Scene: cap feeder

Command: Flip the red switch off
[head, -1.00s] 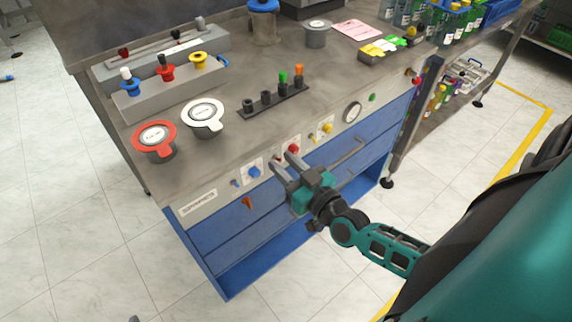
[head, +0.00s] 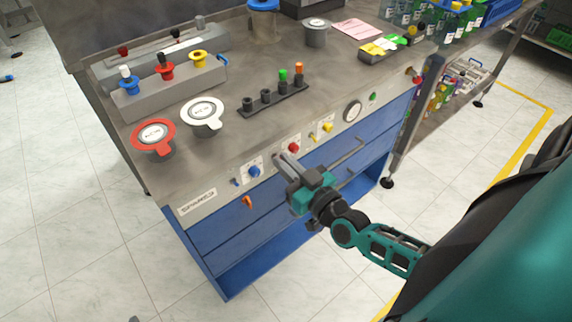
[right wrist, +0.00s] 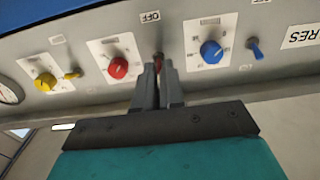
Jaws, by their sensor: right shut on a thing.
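The red switch (right wrist: 160,62) is a small lever on the grey front panel. It shows between my fingertips in the right wrist view, partly covered by them, beneath an OFF label (right wrist: 150,16). My right gripper (head: 278,158) is at the panel, between the red knob (head: 293,148) and the blue knob (head: 254,171). In the right wrist view, my right gripper (right wrist: 158,72) has its fingers close together, shut on the red switch. In the head view the gripper hides the switch. How the lever is tilted cannot be told. My left gripper is out of view.
A blue switch (right wrist: 254,46) sits beside the blue knob. A yellow knob (head: 327,127) and a gauge (head: 352,111) are further right on the panel in the head view. A drawer handle (head: 348,152) sticks out near my gripper. An orange hook-like part (head: 247,202) is below the panel.

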